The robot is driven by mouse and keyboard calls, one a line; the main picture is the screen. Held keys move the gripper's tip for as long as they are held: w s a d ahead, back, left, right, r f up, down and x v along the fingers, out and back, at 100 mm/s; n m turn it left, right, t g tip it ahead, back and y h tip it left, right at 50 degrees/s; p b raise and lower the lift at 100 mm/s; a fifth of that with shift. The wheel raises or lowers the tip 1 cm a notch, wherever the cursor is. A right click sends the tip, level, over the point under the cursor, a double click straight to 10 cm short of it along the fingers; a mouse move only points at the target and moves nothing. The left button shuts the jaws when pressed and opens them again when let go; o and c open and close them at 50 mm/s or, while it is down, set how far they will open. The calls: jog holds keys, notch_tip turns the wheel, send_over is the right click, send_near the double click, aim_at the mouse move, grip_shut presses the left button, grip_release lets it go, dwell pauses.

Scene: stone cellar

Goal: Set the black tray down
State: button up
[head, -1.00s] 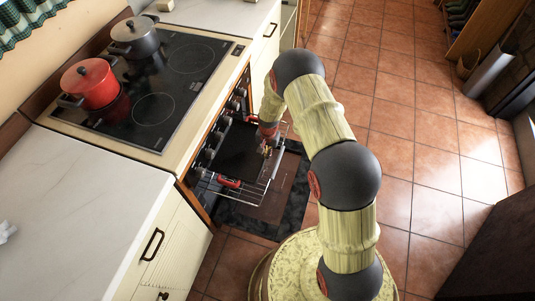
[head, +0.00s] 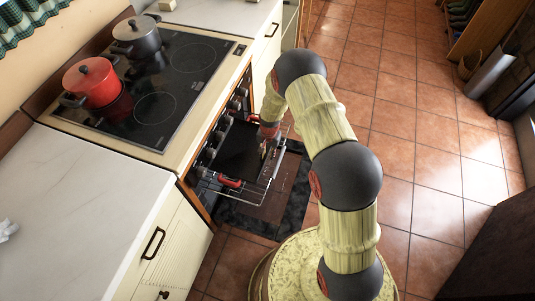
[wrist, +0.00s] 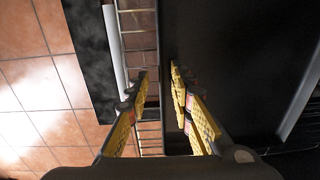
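The black tray (head: 238,150) lies level at the open oven, over the pulled-out wire rack (head: 235,190). In the wrist view the tray (wrist: 235,60) fills the right side, with its near rim running between my fingers. My gripper (head: 268,148) is at the tray's outer edge. In the wrist view my gripper (wrist: 158,85) is open, with a clear gap between its yellow-padded fingers. One finger is over the tray side and the other is outside the rim, above the rack bars. The tray's underside is hidden, so full contact with the rack cannot be seen.
The lowered oven door (head: 262,205) lies below the rack. Above is the hob (head: 180,75) with a red pot (head: 92,82) and a dark pot (head: 136,38). White counter (head: 85,205) is at the left. Tiled floor (head: 410,120) is open at the right.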

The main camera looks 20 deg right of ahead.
jog(key=s+r+n+t+p, duration=0.1)
jog(key=s+r+n+p, duration=0.15)
jog(key=r, duration=1.85)
jog(key=s+r+n+t+p, duration=0.1)
jog(key=s+r+p, duration=0.15)
jog(key=r, duration=1.85)
jog(key=s+r+n+t, duration=0.1)
jog(key=s+r, duration=0.4)
jog(key=s, duration=0.3)
jog(key=s+r+n+t, duration=0.1)
jog(key=s+r, duration=0.4)
jog(key=s, duration=0.3)
jog(key=s+r+n+t+b, duration=0.1)
jog(key=s+r, duration=0.4)
jog(key=s, duration=0.4)
jog(key=shift+r+n, duration=0.15)
jog(key=shift+n, duration=0.2)
jog(key=c, duration=0.3)
